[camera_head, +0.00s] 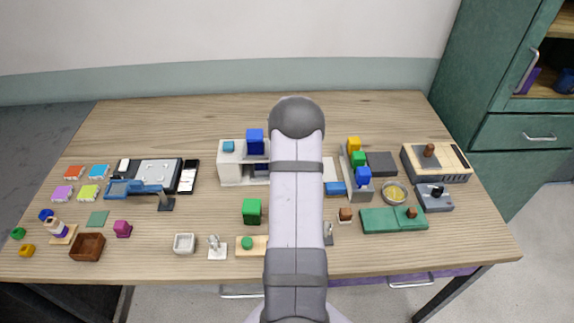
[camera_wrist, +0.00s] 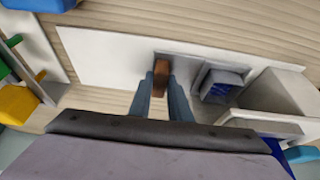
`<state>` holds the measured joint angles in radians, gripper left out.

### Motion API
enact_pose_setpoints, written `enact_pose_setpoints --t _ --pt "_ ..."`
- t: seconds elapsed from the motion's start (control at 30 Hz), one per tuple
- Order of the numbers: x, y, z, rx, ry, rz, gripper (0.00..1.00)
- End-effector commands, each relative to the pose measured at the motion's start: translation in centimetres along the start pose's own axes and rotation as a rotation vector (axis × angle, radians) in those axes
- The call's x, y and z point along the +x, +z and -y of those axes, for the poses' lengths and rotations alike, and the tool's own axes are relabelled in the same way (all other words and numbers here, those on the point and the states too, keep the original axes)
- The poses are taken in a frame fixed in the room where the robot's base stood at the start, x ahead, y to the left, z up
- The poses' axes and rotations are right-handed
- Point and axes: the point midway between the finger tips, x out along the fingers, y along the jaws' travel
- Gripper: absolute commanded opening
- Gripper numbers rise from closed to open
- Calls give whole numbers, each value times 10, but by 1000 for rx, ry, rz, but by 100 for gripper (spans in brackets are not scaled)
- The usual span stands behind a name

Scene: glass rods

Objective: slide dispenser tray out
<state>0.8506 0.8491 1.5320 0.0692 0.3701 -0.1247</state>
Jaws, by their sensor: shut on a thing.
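The dispenser is a white block in the head view (camera_head: 231,174), just left of my arm, with a blue cube (camera_head: 256,140) on top. In the wrist view its white walls (camera_wrist: 275,95) are at the right. A grey tray (camera_wrist: 200,80) sticks out of it, with a dark blue cube (camera_wrist: 221,86) in it. A brown handle (camera_wrist: 161,68) is at the tray's outer end. My gripper (camera_wrist: 163,80) is shut on this handle. My arm hides the gripper and handle in the head view.
A white base strip (camera_wrist: 100,55) runs beyond the tray to the left in the wrist view. A rack with coloured blocks (camera_head: 347,168) stands right of my arm. A green cube (camera_head: 252,211) is in front of the dispenser. Bare wood lies behind it.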

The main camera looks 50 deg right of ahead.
Motion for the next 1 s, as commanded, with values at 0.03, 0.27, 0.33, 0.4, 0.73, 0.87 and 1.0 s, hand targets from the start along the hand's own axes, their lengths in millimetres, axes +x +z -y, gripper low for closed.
enact_pose_setpoints --t 0.03,0.27,0.33,0.4,0.73,0.87,1.0 --pt "2 0 -15 7 3 -1 0" --pt "4 1 -83 8 5 -5 0" --pt "4 0 -102 8 4 -5 0" --pt "3 0 -116 5 4 -4 0" --pt "-1 -1 -132 0 1 -4 0" --pt "-1 -1 -132 0 1 -4 0" --pt "-1 -1 -132 0 1 -3 36"
